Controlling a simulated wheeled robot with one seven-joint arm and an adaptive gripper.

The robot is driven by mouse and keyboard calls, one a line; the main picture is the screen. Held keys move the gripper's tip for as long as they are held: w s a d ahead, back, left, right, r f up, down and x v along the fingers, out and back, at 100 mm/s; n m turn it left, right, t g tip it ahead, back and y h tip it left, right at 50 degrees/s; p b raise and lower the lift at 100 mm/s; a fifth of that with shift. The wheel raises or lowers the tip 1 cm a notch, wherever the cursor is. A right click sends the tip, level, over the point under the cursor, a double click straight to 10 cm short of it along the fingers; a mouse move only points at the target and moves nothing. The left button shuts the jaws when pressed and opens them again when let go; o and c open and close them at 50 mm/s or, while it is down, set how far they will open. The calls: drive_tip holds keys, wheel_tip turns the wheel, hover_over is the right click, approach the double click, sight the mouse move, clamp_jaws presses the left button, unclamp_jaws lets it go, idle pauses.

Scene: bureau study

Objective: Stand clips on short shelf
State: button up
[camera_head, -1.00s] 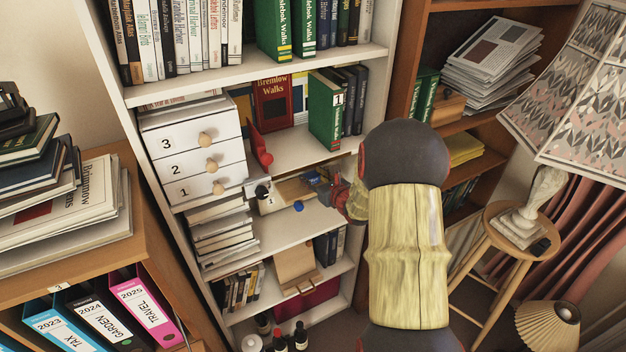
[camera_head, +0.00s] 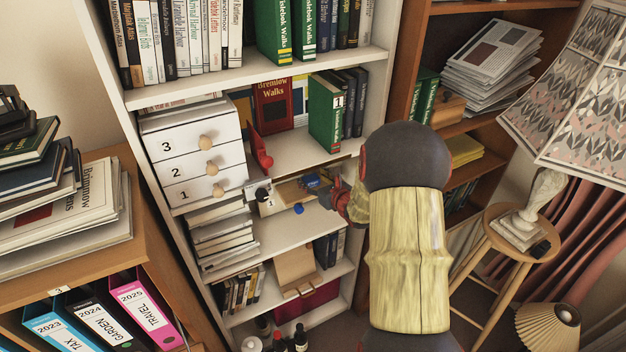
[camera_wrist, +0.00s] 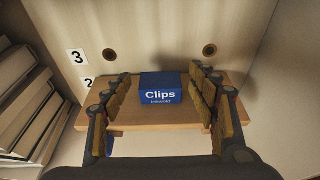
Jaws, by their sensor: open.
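The blue clips box (camera_wrist: 160,88) stands on the short wooden shelf (camera_wrist: 150,117) in the wrist view, its "Clips" label facing me. It rests on the board near the middle. My gripper (camera_wrist: 158,108) is open, with one finger on each side of the box and a visible gap to both. In the head view the box (camera_head: 313,182) shows small and blue on the short shelf (camera_head: 287,190), with my gripper (camera_head: 335,192) at its right. The fingertips are hard to make out there.
A blue knob-like thing (camera_head: 298,208) is just below the short shelf. A red object (camera_head: 260,147) and a green book (camera_head: 325,112) stand on the bookcase shelf above. Stacked books (camera_head: 222,238) crowd the left. A lamp stool (camera_head: 517,225) stands at right.

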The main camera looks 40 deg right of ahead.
drive_tip(key=p+v, duration=0.3)
drive_tip(key=v, duration=0.8)
drive_tip(key=shift+s, duration=0.35)
drive_tip(key=shift+a, duration=0.15)
